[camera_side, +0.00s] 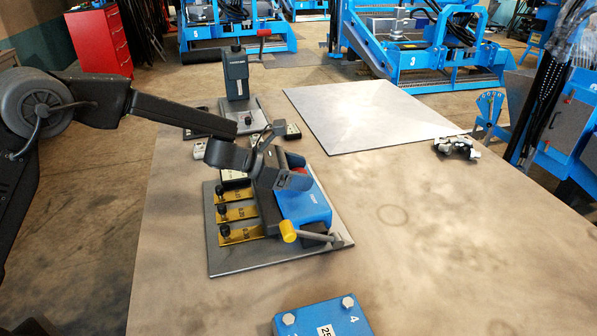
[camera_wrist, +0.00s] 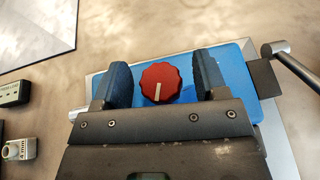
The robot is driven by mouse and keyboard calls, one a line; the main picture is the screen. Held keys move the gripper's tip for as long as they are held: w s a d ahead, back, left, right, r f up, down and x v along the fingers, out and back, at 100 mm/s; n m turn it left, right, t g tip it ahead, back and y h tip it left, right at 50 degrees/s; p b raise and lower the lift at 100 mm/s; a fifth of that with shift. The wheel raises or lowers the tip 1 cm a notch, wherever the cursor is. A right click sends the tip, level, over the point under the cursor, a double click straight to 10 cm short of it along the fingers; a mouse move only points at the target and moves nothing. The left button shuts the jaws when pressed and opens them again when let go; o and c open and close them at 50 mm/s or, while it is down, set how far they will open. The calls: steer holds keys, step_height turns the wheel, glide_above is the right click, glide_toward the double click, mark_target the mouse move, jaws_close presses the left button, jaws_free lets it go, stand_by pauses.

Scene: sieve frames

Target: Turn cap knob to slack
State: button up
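A red ribbed knob (camera_wrist: 161,80) with a white pointer line sits on a blue cap block (camera_wrist: 180,105); the line points toward the bottom of the wrist view. My gripper (camera_wrist: 163,66) is open, with one dark finger on each side of the knob and gaps between. In the side view my gripper (camera_side: 283,158) is over the blue cap block (camera_side: 308,208), and it mostly hides the knob. No slack mark is readable.
Brass strips with black knobs (camera_side: 237,214) lie left of the block. A dark upright device (camera_side: 236,75) stands behind. A grey sheet (camera_side: 365,112) lies at the back right. A blue block with bolts (camera_side: 322,316) is at the near edge. The table's right part is mostly clear.

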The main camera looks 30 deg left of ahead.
steer(key=c, duration=0.9)
steer(key=shift+o, duration=0.2)
steer(key=shift+n+t+y, duration=1.2)
steer(key=shift+n+y, duration=0.1)
steer(key=shift+n, duration=0.2)
steer(key=o, duration=0.9)
steer(key=v, duration=1.4)
steer(key=shift+w+r, duration=0.1)
